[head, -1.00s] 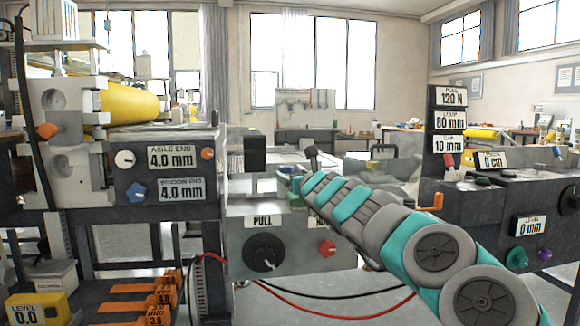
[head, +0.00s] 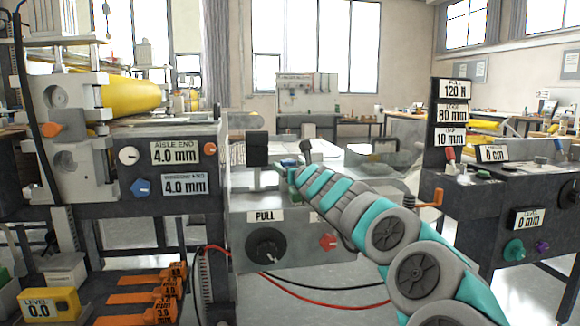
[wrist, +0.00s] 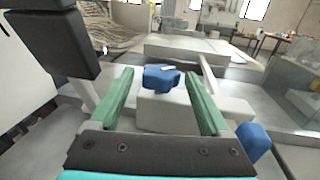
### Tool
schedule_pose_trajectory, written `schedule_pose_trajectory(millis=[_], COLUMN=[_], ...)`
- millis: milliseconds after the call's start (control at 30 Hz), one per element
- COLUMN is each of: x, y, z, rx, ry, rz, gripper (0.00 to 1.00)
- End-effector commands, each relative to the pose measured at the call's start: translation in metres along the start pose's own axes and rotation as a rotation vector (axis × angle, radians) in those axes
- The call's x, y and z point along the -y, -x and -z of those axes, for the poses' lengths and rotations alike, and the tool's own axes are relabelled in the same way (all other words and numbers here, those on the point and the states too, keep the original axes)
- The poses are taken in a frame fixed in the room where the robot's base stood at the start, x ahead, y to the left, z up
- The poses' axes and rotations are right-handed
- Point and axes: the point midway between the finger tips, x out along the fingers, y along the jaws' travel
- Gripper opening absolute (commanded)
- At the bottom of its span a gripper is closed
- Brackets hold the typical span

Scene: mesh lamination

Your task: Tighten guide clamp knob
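In the wrist view a blue lobed knob (wrist: 162,78) with a small white mark on top sits on a pale block (wrist: 165,112). My gripper (wrist: 158,72) is open, with one green finger to each side of the knob and a gap on both sides. I cannot tell whether the fingertips are level with the knob or above it. In the head view my gripper (head: 291,173) is over the middle machine, and a small blue patch (head: 289,162) shows beside it, mostly hidden. A second blue knob (wrist: 254,140) is at lower right in the wrist view, outside the right finger.
A dark upright block (wrist: 55,42) stands close on the left in the wrist view. A clear panel (wrist: 292,75) is on the right. In the head view the PULL panel (head: 250,240) carries a black dial (head: 266,246) and a red knob (head: 327,242). Red and black cables hang below.

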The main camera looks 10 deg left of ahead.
Motion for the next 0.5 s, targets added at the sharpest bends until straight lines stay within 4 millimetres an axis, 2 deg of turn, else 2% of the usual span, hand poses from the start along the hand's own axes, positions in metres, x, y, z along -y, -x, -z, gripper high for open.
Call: schedule_pose_trajectory(millis=[67,500], x=[0.0000,-0.0001], y=[0.0000,0.0001], z=[0.0001,0.0000], rx=[0.000,0.000], ry=[0.000,0.000], rz=[0.000,0.000], gripper=[0.71,0.22])
